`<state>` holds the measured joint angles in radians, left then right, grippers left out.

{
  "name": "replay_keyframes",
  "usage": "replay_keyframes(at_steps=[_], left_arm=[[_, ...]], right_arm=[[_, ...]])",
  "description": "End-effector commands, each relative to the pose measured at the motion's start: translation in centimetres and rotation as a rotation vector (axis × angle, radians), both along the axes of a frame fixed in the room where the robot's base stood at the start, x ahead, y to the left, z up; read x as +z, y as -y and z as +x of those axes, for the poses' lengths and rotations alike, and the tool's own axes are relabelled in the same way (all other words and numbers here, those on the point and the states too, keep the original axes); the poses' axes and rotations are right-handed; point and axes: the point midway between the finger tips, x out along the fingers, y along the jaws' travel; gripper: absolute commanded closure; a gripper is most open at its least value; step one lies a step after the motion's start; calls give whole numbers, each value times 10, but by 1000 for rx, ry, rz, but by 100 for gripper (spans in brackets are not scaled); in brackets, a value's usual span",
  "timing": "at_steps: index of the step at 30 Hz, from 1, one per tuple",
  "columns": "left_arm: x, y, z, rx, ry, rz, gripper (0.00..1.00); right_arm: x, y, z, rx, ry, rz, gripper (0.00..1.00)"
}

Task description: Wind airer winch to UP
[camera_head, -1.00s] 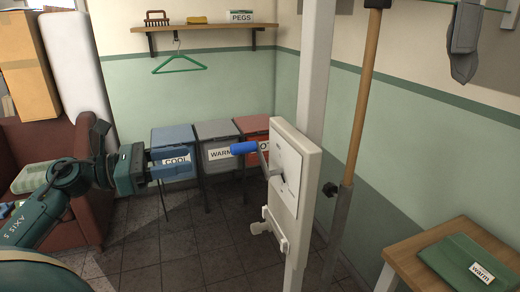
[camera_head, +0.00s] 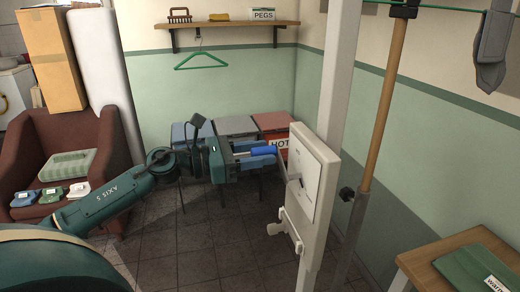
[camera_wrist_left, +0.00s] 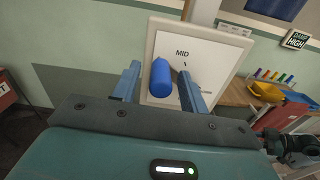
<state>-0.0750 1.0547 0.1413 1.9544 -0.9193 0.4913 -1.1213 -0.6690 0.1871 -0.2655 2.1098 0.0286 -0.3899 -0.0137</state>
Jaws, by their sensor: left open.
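The airer winch is a white board (camera_head: 318,180) fixed to a white post. Its crank ends in a blue handle (camera_head: 263,151) that sticks out to the left. In the left wrist view the winch plate (camera_wrist_left: 215,65) reads MID, with a small dark mark below the word. My left gripper (camera_head: 258,157) is open at the blue handle. In the left wrist view the handle (camera_wrist_left: 161,78) lies between the two blue fingers, closer to the left one, with a gap on the right. The crank arm is mostly hidden behind the handle.
A white cleat (camera_head: 285,228) juts from the board's lower end. Grey and red bins (camera_head: 270,122) stand behind the gripper. A wooden pole (camera_head: 385,100) stands right of the post. A wooden table (camera_head: 425,262) with a green cloth is at the lower right. Floor lies clear below.

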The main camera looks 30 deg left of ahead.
Motion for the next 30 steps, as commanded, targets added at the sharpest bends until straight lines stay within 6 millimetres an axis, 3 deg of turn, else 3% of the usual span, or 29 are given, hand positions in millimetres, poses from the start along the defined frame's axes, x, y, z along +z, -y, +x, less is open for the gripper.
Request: replay_keyframes(at_steps=[12,28,30], left_arm=[[0,4,4,0,0,1,57],[0,4,4,-1,-1,1,99],[0,4,4,-1,-1,1,100]], right_arm=[[0,1,1,-12,-5,4,64],[2,0,1,-11,-1,5,64],[2,1,1,-10,-1,5,64]])
